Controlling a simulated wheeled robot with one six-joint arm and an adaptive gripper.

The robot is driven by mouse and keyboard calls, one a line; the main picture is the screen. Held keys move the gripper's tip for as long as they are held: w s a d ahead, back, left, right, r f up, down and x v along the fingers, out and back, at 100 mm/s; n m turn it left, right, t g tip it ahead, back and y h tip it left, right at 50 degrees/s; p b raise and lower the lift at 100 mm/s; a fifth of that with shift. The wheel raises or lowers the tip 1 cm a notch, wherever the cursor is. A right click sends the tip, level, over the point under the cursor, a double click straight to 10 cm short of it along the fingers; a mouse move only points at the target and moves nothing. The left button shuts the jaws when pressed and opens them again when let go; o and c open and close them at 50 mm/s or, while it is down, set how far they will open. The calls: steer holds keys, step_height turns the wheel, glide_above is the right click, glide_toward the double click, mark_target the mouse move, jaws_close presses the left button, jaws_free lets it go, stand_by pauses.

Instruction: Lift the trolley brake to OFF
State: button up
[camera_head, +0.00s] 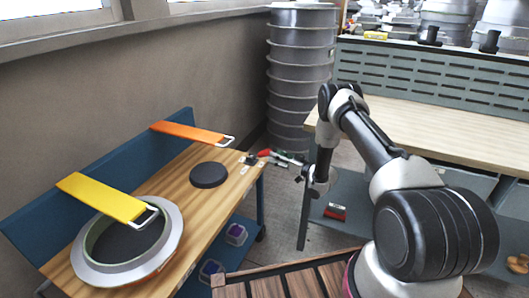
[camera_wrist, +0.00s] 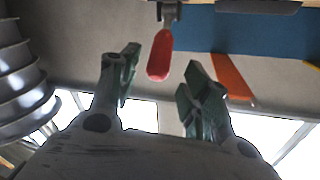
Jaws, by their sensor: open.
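The trolley (camera_head: 217,204) has a wooden top and a blue back panel, and stands at the left in the head view. Its brake lever has a red handle (camera_head: 264,153) at the trolley's far right corner. In the wrist view the red handle (camera_wrist: 159,55) hangs from a grey metal mount (camera_wrist: 168,12), between my fingertips in the picture. My gripper (camera_head: 304,176) is to the right of the trolley corner, apart from the handle in the head view. In the wrist view my gripper (camera_wrist: 161,68) is open with nothing held; I cannot tell how far beyond the fingertips the handle is.
A stack of grey tubs (camera_head: 300,70) stands behind. A workbench (camera_head: 440,125) is at the right, beside my arm.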

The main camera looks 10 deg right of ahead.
mark_target(265, 152)
steer(key=x, duration=0.7)
jaws_close()
